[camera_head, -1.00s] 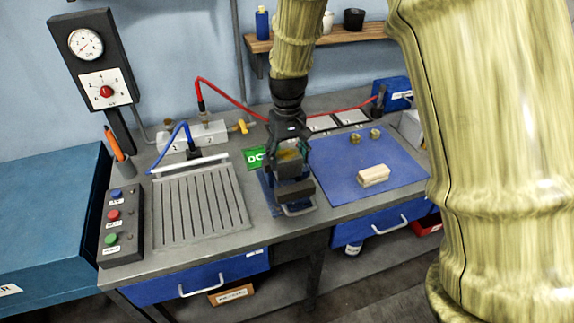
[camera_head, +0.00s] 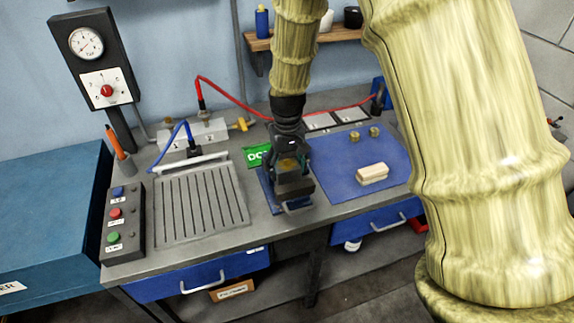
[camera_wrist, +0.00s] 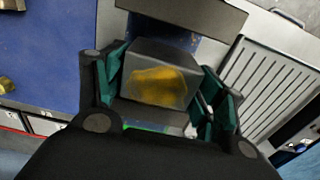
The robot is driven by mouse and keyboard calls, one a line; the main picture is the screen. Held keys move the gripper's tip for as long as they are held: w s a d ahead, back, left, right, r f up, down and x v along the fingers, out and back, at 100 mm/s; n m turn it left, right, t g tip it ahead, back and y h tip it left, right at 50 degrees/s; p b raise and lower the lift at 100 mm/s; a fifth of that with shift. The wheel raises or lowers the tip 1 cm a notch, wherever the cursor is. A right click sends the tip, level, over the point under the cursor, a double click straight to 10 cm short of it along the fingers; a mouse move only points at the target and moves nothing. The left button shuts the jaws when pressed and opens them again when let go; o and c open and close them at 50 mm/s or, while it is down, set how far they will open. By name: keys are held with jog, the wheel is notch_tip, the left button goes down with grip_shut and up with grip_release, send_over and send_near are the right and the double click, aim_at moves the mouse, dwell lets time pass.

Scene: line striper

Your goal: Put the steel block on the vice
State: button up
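The steel block (camera_wrist: 158,78) is grey with a yellowish reflection and sits between the teal finger pads of my gripper (camera_wrist: 160,92) in the wrist view. Both pads appear to press on its sides. In the head view my gripper (camera_head: 290,178) points down over the blue vice (camera_head: 266,192) at the front middle of the bench. The vice's dark jaw (camera_wrist: 190,14) shows just beyond the block in the wrist view. My gripper covers much of the vice, and I cannot tell whether the block touches it.
A blue mat (camera_head: 335,180) to the right bears a pale block (camera_head: 372,173) and two small brass pieces (camera_head: 364,135). A grooved tray (camera_head: 200,205) and a button box (camera_head: 122,225) stand to the left. Red and blue cables run behind.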

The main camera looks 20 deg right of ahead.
aim_at(287, 165)
jog(key=shift+o, duration=1.2)
notch_tip(287, 165, up, 12)
jog(key=b, duration=0.4)
jog(key=shift+r, duration=0.15)
